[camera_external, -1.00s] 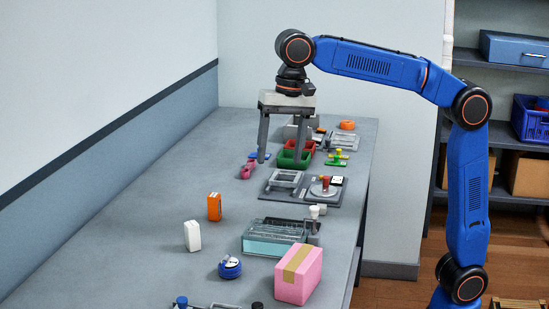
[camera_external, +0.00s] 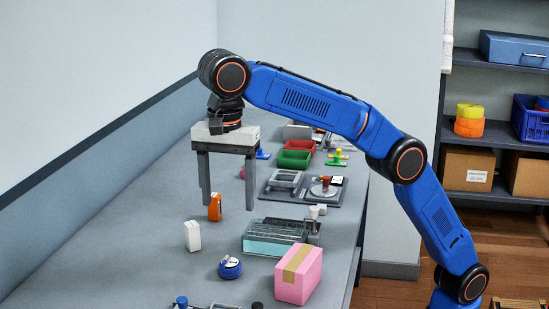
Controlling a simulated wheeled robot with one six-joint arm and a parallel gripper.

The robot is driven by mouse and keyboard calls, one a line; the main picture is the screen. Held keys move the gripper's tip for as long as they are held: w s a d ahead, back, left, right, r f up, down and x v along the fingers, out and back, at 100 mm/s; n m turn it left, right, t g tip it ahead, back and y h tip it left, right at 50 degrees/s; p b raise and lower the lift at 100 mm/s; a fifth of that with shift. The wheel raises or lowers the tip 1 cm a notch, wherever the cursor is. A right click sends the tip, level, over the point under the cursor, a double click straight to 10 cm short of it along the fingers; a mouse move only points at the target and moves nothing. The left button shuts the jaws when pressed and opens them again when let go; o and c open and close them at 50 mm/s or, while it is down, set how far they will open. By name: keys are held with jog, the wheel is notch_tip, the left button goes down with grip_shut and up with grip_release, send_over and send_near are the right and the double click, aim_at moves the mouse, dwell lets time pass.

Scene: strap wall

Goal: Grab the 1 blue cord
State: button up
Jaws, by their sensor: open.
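A blue round object with a pale top (camera_external: 230,267), possibly the coiled blue cord, sits on the grey table near the front. A small flat blue piece (camera_external: 262,154) shows farther back beside my gripper; I cannot tell which of the two is the cord.
A white carton (camera_external: 192,236) stands left of the round blue object, and a pink box (camera_external: 298,275) stands right. A clear teal-fronted tray (camera_external: 272,246) lies behind the pink box. Green (camera_external: 294,159) and red (camera_external: 300,146) bins stand farther back. The left table strip is mostly clear.

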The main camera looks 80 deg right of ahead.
send_over(230, 261)
jog(key=f, duration=1.1)
jog(key=shift+s+a, duration=0.2)
jog(key=shift+s, duration=0.05)
jog(key=shift+w+d+f, duration=0.1)
jog(key=shift+w+f, duration=0.05)
jog(key=shift+f, duration=1.4)
jog(key=shift+w+f, duration=0.1)
jog(key=shift+f, duration=1.4)
jog(key=c, duration=1.2)
